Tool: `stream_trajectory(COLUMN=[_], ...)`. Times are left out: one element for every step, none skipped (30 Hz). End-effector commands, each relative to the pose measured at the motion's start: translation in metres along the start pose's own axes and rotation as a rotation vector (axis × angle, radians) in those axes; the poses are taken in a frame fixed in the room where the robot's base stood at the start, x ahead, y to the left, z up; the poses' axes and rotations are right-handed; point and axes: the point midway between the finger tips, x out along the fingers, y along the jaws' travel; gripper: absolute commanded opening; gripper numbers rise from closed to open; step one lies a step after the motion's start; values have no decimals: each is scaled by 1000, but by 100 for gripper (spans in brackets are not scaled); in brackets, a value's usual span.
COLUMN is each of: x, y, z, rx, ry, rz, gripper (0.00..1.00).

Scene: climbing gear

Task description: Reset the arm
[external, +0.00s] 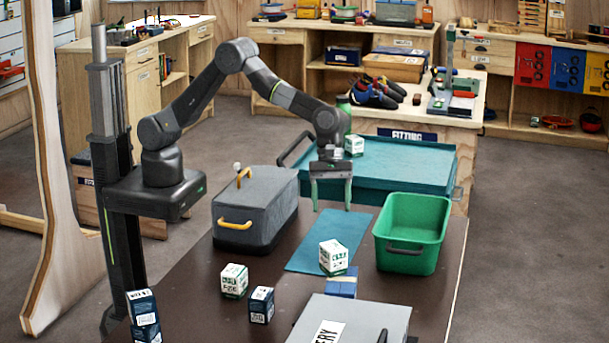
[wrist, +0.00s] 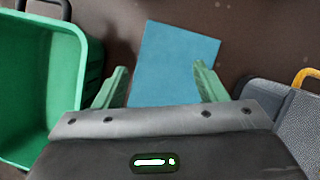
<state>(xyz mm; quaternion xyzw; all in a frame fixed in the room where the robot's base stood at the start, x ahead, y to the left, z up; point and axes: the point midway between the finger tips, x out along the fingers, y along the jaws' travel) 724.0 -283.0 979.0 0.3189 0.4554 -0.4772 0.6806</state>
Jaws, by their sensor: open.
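My gripper (external: 331,192) is open and points down above the far end of the teal mat (external: 325,245) on the dark table. Nothing shows between its fingers. In the wrist view, my gripper (wrist: 160,85) has its two green fingers apart, with the bare blue mat (wrist: 178,55) below and between them. My arm reaches out from its column at the left and bends down to the gripper.
A green bin (external: 412,230) stands right of the mat, a grey case (external: 255,210) left. Several boxes (external: 234,281) and a grey lidded box (external: 350,320) are nearer.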

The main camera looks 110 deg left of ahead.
Motion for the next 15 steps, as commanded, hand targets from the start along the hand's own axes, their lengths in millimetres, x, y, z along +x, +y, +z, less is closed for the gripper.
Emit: stream_trajectory(x=[0,-1,-3,-4,-4,-5,-6,-7,-8,-9,-9,-10,-11,-12,-13], y=[-2,-4,-5,-7,-9,-11,-13,-15,-18,-20,-22,-25,-27,-29,-33], z=[-10,-14,-21,-25,-30,-36,-41,-46,-52,-57,-62,-68,-73,-78,-84], rx=[10,19,31,38,47,59,66,74,85,93,102,112,120,128,137], ry=[0,0,0,0,0,0,-1,-1,-1,0,0,0,0,0,0], rz=[-6,-9,-13,-16,-20,-25,-27,-32,-36,-39,-43,-47,-51,-53,-58], gripper=[65,65,65,65,65,65,65,65,65,65,65,65,65,65,65])
